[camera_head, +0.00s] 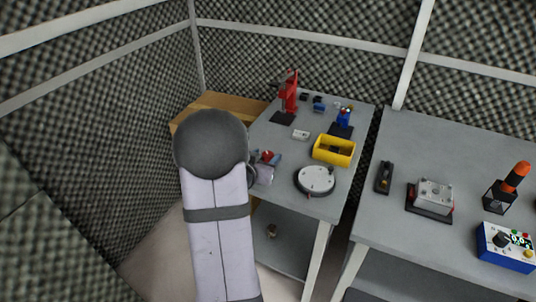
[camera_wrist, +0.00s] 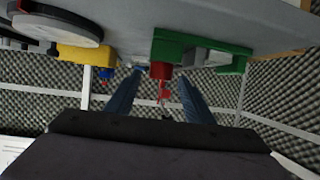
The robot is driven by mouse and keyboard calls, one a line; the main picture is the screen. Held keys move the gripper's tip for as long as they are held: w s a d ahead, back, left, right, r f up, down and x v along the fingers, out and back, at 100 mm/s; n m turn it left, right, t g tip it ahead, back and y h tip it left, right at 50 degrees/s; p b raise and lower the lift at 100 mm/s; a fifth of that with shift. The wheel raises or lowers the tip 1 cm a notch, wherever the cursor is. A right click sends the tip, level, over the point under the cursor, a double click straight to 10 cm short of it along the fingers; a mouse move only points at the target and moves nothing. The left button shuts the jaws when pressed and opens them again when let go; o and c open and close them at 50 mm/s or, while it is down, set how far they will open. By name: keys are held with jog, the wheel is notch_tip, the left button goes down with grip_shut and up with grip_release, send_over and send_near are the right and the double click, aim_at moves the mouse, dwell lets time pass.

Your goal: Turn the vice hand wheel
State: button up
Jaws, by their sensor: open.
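A green and grey block-like body (camera_wrist: 178,46), which looks like the vice, shows in the wrist view, where the table appears along the top. A red block (camera_wrist: 161,72) sits at its end, between my fingertips in the picture. I cannot make out the hand wheel clearly. My gripper (camera_wrist: 159,76) is open, its two blue fingers either side of the red block; I cannot tell whether they touch it. In the head view a small red part (camera_head: 266,155) shows beside my arm at the table's left edge; my arm hides most of the gripper and whatever is there.
A yellow box (camera_head: 333,150) and a round white disc (camera_head: 316,180) stand on the table to the right. A red upright device (camera_head: 289,92) and small parts are at the back. A second table (camera_head: 400,220) holds several devices. Foam walls (camera_head: 90,130) close off left and back.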

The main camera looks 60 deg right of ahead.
jog(key=shift+x, duration=1.35)
jog(key=c, duration=1)
jog(key=shift+c, duration=0.2)
